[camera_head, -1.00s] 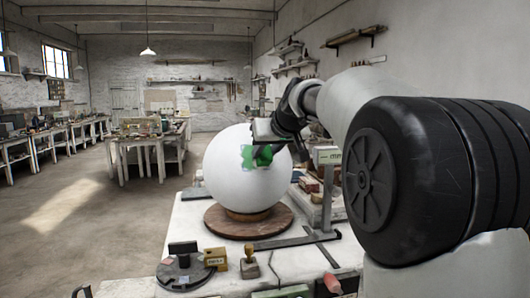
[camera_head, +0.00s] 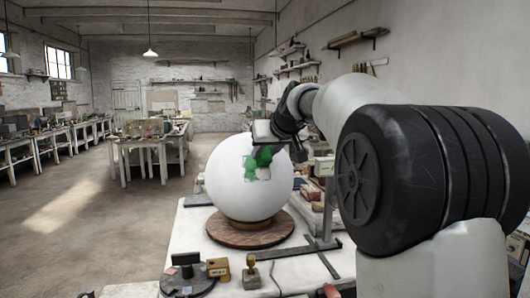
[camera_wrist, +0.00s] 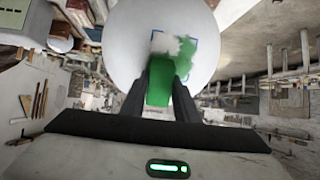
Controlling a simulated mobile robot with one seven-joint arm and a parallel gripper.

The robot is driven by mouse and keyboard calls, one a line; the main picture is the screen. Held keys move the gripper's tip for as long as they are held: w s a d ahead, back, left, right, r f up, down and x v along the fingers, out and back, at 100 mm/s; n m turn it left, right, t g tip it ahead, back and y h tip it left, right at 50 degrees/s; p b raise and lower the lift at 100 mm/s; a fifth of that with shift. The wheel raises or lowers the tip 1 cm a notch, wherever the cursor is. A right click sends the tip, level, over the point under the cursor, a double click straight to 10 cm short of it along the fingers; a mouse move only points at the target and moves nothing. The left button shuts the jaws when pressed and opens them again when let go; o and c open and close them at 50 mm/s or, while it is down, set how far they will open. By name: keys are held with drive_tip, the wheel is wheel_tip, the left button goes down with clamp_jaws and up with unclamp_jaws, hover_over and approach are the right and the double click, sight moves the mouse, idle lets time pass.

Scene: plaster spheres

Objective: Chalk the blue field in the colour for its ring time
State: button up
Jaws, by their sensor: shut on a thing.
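A large white plaster sphere (camera_head: 228,188) rests on a round brown wooden base (camera_head: 225,232). It also fills the upper middle of the wrist view (camera_wrist: 130,40). The blue-outlined field (camera_wrist: 158,42) is on its face; uneven green covers its right and lower parts, while the upper left is still white. The green marking also shows in the head view (camera_head: 258,165). My gripper (camera_wrist: 163,72) is shut on a green chalk stick (camera_wrist: 160,88), which lies between the dark fingers at the field's lower edge. I cannot tell whether the chalk touches the sphere.
On the white table, a dark round stand (camera_head: 187,280), a yellow-brown block (camera_head: 218,268) and a wooden-handled stamp (camera_head: 251,272) stand in front of the base. A dark metal square (camera_head: 315,246) lies to its right. Worktables (camera_head: 150,150) stand behind, across open floor.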

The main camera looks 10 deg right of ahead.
sight(267, 161)
drive_tip(key=shift+s+f+b, duration=0.45)
drive_tip(key=shift+s+b, duration=0.2)
drive_tip(key=shift+b, duration=0.1)
drive_tip(key=shift+s+d, duration=0.1)
drive_tip(key=shift+s, duration=0.35)
drive_tip(key=shift+r, duration=0.1)
drive_tip(key=shift+b, duration=0.45)
drive_tip(key=shift+s+f+b, duration=0.1)
drive_tip(key=shift+f+b, duration=0.55)
drive_tip(key=shift+b, duration=0.6)
drive_tip(key=f+t+b, duration=0.1)
drive_tip(key=b, duration=0.3)
drive_tip(key=s+f+t+b, duration=0.1)
drive_tip(key=b, duration=0.4)
drive_tip(key=shift+s+f, duration=0.2)
drive_tip(key=shift+f, duration=0.05)
drive_tip(key=shift+b, duration=0.4)
drive_tip(key=shift+s, duration=0.1)
drive_tip(key=shift+r, duration=0.1)
